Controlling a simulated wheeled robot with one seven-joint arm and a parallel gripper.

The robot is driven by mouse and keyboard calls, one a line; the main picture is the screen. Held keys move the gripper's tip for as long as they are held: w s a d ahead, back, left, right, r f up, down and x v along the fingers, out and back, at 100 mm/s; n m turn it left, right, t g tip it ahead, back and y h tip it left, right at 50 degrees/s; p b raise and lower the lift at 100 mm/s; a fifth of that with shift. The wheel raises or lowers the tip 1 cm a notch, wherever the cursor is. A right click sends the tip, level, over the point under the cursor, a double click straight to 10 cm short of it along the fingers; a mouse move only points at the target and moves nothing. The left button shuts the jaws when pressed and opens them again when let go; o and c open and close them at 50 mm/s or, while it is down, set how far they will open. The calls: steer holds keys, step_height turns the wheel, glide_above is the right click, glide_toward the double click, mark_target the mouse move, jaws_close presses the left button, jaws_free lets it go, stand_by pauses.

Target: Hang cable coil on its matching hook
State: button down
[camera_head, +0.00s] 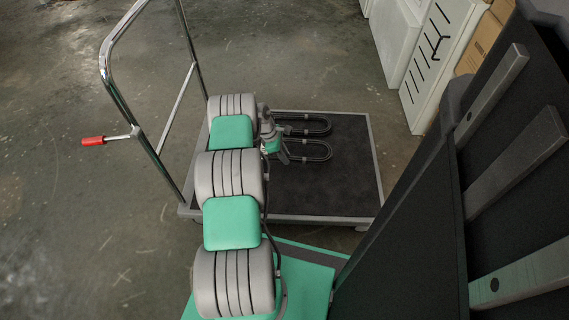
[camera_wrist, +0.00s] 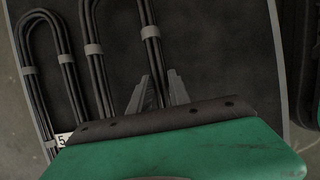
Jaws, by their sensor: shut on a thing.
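Two black cable coils lie as long loops on the dark trolley deck. The upper coil (camera_head: 308,124) and the lower coil (camera_head: 312,150) stretch right from my gripper (camera_head: 283,146) in the head view. In the wrist view, one coil (camera_wrist: 32,45) is at the left and the other (camera_wrist: 91,28) is in the middle, running off the top edge; both have grey ties. My gripper's fingers (camera_wrist: 159,82) are shut on the right strand of the middle coil. A label with a "5" (camera_wrist: 62,140) shows at the lower left, partly hidden. I cannot tell which hook matches.
The trolley deck (camera_head: 345,180) has free room right of the coils. A chrome push rail (camera_head: 125,110) with a red handle (camera_head: 93,141) stands at its left. A white slotted panel (camera_head: 433,60) bearing a small black hook (camera_head: 436,46) is upper right. A dark panel with grey bars (camera_head: 500,190) fills the right.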

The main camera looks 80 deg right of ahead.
steer(key=f, duration=0.1)
steer(key=f+b, duration=0.2)
steer(key=shift+d+f, duration=0.25)
steer(key=shift+f, duration=0.05)
steer(key=shift+r, duration=0.15)
steer(key=c, duration=1.2)
jaws_free()
steer(key=shift+a+p, duration=0.1)
steer(key=shift+p, duration=0.2)
steer(key=p+v, duration=0.1)
steer(key=v, duration=0.1)
steer(key=p+v, duration=0.1)
steer(key=v, duration=0.2)
steer(key=p+v, duration=0.1)
steer(key=v, duration=0.1)
steer(key=shift+w+a+r+p, duration=0.2)
steer(key=shift+a+p, duration=0.15)
steer(key=shift+s, duration=0.1)
